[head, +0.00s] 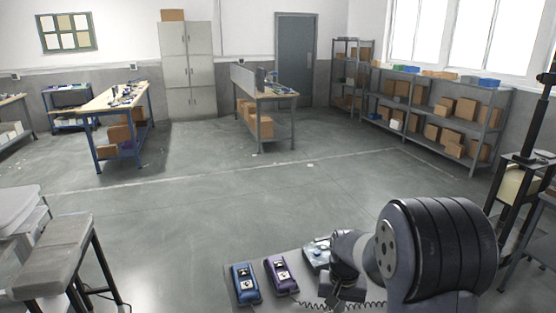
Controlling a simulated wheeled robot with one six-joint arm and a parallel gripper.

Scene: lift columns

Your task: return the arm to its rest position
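My arm is in the lower right of the head view, with a big dark ribbed joint in front and a paler grey link reaching left from it. My gripper (345,287) seems to be the dark part at the low end of that link. Its fingers cannot be made out, so I cannot tell whether it is open or holds anything. Left of it, a blue handset (245,284) and a purple handset (281,275) lie apart from each other on a grey surface (262,300). A coiled dark cord runs right from the purple one, under my arm.
A grey-topped stool or bench (55,262) stands at the lower left. A dark column stand (517,190) is at the right. Workbenches (125,97), a locker (187,68) and shelves with boxes (440,92) stand farther back. The middle floor (220,205) is clear.

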